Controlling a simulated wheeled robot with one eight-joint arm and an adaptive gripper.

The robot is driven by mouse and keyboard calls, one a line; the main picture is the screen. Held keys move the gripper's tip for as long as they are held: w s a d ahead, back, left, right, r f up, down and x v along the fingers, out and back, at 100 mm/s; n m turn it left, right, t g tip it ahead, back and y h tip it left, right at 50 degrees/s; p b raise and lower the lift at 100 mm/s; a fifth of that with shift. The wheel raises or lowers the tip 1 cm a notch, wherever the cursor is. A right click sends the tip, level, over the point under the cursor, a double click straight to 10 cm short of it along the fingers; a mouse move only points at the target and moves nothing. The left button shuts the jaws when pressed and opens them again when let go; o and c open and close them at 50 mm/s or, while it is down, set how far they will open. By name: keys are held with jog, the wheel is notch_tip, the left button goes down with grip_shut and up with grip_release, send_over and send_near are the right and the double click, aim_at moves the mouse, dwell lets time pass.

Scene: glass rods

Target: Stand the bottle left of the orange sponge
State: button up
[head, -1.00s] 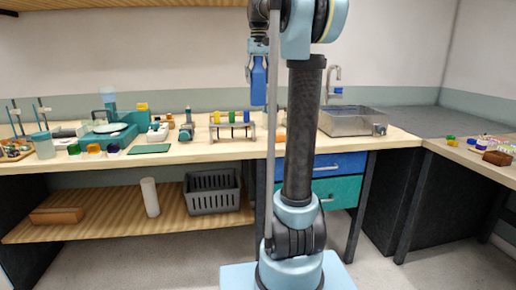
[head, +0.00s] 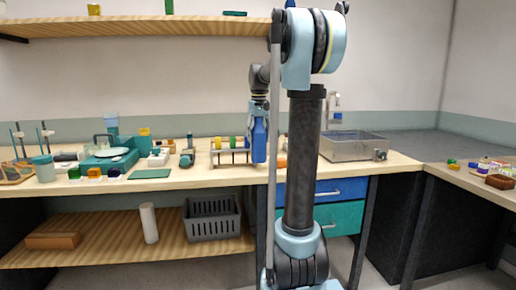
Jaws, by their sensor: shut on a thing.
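My gripper (head: 259,106) is shut on the blue bottle (head: 259,143) and holds it upright, neck up. In the picture the bottle hangs in front of the right end of a test tube rack, its base over the worktop. I cannot tell whether the base touches the worktop. The orange sponge (head: 281,163) shows as a small orange patch just right of the bottle, partly hidden behind my arm.
The test tube rack (head: 230,156) with several coloured tubes stands close left of the bottle. A metal sink (head: 350,148) is to the right. A green mat (head: 150,174), a teal scale (head: 108,161) and several small blocks lie further left.

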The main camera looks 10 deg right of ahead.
aim_at(259, 145)
jog(key=shift+f, duration=2.1)
jog(key=shift+f, duration=0.1)
jog(key=o, duration=1.5)
jog(key=shift+o, duration=0.2)
notch_tip(259, 145, up, 12)
jog(key=shift+r, duration=0.1)
jog(key=s+f+t, duration=0.2)
jog(key=s+f, duration=3)
jog(key=s, duration=0.2)
jog(key=shift+s+f, duration=0.4)
